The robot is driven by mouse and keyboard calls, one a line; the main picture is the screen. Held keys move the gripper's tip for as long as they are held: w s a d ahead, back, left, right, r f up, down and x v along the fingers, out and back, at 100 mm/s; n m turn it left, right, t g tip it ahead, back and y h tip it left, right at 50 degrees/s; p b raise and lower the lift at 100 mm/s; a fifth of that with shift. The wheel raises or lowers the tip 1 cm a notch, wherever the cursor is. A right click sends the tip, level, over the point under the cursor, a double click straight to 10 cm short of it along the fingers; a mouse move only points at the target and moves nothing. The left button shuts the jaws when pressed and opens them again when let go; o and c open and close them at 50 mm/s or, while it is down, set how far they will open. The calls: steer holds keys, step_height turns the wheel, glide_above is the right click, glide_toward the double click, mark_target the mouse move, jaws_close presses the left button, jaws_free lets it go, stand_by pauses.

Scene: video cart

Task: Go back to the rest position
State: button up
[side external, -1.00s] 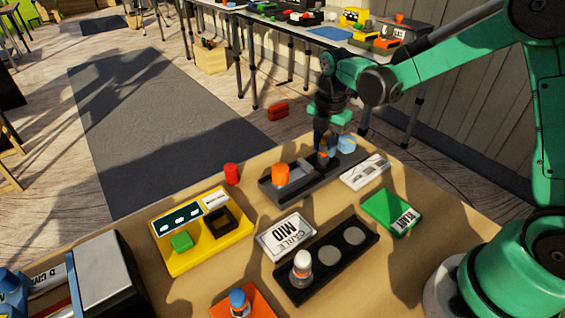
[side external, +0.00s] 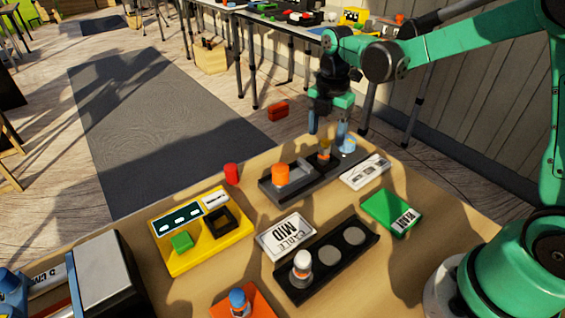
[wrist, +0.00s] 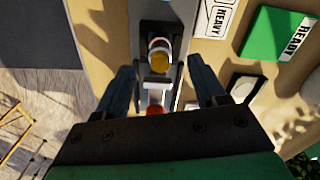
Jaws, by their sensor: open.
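My gripper (side external: 327,128) is open and empty, held above the far part of a dark grey tray (side external: 262,190). In the wrist view, its two fingers (wrist: 163,88) are spread wide, with the tray below. A small piece with an amber top (side external: 324,150) stands in the tray under the fingers, apart from them. It also shows in the wrist view (wrist: 159,58), ahead of the fingertips. A blue-topped piece (side external: 347,144) stands at the tray's far end, and an orange cylinder (side external: 280,173) at its near end.
A black tray (side external: 318,268) holds a white-topped bottle (side external: 301,263). A green box (side external: 388,212), a white label card (side external: 286,236), a yellow panel (side external: 186,255) and a red cylinder (side external: 231,173) lie on the table. Air above the table is clear.

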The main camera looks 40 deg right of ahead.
steer(key=shift+r, duration=0.9)
steer(key=shift+s+r, duration=0.1)
steer(key=s+a+r+m+t, duration=0.1)
steer(key=s+r+m+t, duration=0.1)
steer(key=m, duration=0.8)
steer(key=s+a+r+m+t, duration=0.2)
steer(key=s+m+t, duration=0.3)
steer(key=m, duration=0.5)
steer(key=shift+s+a+m, duration=0.25)
steer(key=shift+s+m, duration=0.15)
steer(key=shift+s, duration=0.9)
